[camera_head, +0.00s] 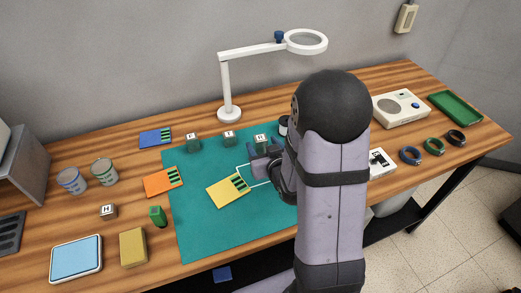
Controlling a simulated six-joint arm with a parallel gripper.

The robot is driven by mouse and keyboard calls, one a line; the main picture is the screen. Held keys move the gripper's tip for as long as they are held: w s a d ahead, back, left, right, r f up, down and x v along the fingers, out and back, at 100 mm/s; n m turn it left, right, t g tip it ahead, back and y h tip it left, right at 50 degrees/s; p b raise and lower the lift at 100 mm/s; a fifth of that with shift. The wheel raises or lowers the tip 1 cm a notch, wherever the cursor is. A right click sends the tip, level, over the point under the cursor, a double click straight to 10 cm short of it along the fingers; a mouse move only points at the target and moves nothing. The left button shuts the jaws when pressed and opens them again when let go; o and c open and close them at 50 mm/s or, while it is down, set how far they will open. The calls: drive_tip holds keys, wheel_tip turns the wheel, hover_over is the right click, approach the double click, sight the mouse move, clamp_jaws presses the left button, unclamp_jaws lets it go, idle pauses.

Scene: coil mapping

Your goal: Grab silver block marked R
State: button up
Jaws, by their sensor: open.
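A silver block (108,212) with a dark letter on its light top sits on the bare wood left of the teal mat; the letter looks like H, though it is small. Three grey-green lettered blocks stand along the mat's far edge: one seems marked F (193,145), one I or T (229,140), and one H or R (260,142). I cannot tell for sure which is R. My gripper (244,177) is open and empty over the mat, its pale fingers apart beside the yellow card. My arm hides the mat's right part.
A yellow card (222,194) lies on the teal mat (195,230). An orange card (160,182), a green block (157,216) and two tins (104,172) are to the left. A magnifier lamp (229,112) stands behind. A white device (400,108) and coloured rings (434,146) are right.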

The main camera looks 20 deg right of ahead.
sight(262, 146)
drive_tip(key=shift+f+m, duration=0.3)
drive_tip(key=shift+f, duration=0.3)
drive_tip(key=shift+b+x, duration=0.4)
drive_tip(key=shift+x, duration=0.5)
drive_tip(key=shift+p+x, duration=0.3)
drive_tip(key=shift+x, duration=0.45)
drive_tip(key=shift+p+x, duration=0.55)
drive_tip(key=shift+x, duration=1.55)
drive_tip(key=shift+d+r, duration=0.15)
drive_tip(key=c, duration=1.3)
drive_tip(key=shift+c, duration=0.2)
drive_tip(key=shift+r, duration=0.2)
wheel_tip(262, 146, up, 10)
drive_tip(key=shift+b, duration=0.35)
